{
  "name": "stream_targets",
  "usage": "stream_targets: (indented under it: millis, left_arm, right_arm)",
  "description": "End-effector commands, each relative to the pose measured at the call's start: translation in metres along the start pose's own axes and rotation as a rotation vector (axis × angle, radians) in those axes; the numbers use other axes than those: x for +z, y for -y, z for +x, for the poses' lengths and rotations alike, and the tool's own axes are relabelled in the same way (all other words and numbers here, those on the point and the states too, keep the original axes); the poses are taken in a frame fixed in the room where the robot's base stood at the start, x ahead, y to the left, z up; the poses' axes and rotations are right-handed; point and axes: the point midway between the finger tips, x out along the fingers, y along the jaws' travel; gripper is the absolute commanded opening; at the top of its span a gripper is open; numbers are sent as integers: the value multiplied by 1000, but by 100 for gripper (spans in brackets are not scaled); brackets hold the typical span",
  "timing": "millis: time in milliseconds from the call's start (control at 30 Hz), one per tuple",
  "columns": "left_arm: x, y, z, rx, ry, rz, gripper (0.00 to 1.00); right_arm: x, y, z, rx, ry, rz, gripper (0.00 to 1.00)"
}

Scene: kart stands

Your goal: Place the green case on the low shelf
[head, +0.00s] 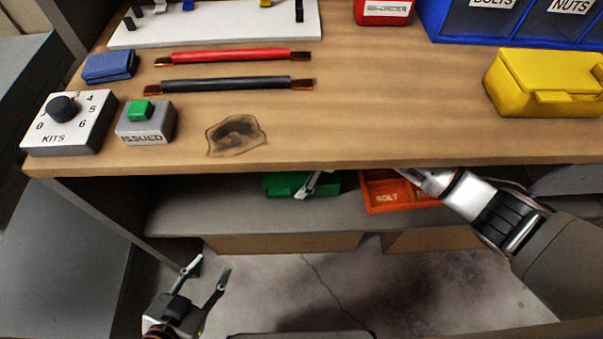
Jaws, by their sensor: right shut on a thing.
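The green case (285,183) is at the low grey shelf (225,219), under the front edge of the tabletop, which hides its upper and rear parts. My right arm reaches in from the right and passes under the tabletop. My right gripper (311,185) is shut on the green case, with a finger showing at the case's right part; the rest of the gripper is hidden. I cannot tell whether the case rests on the shelf or is just above it. My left gripper (210,272) is open and empty, low in front of the shelf.
An orange bolt bin (387,197) stands on the shelf right of the case. The shelf's left part is clear. The wooden tabletop (380,110) overhangs it, bearing a yellow case (548,82), a kits dial (65,125), a green-button box (146,122) and two cables.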

Motion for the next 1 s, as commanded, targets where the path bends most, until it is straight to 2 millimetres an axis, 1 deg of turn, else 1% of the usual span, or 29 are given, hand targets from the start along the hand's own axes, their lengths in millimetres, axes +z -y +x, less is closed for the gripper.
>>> stream_targets:
  millis: [33, 167, 367, 400, 433, 467, 833, 967, 1000]
  left_arm:
    - [-1, 0, 1, 1, -3, -2, 40]
    - [-8, 1, 0, -1, -14, -1, 40]
    - [-8, 1, 0, -1, -16, 0, 40]
    - [-8, 1, 0, 0, -15, 0, 40]
    - [-7, 1, 0, 0, -14, 0, 40]
    - [-7, 0, 0, 0, -13, 0, 40]
    - [-1, -1, 1, 3, -3, 1, 40]
    - [-19, 5, -1, -7, -30, 8, 40]
    - [-18, 5, -1, -8, -28, 9, 40]
  right_arm:
    - [2, 2, 6, -4, -1, 1, 34]
    - [1, 0, 3, 2, 0, -1, 34]
    - [1, 0, 3, 2, 0, -1, 34]
    - [2, 0, 4, 1, 1, 0, 69]
    - [2, 0, 4, 1, 1, -1, 76]
    - [2, 0, 4, 1, 1, -1, 80]
    - [1, 0, 3, 2, 0, -1, 80]
    - [-1, -3, -15, 11, 2, -4, 80]
    - [5, -3, -18, 10, 3, -1, 80]
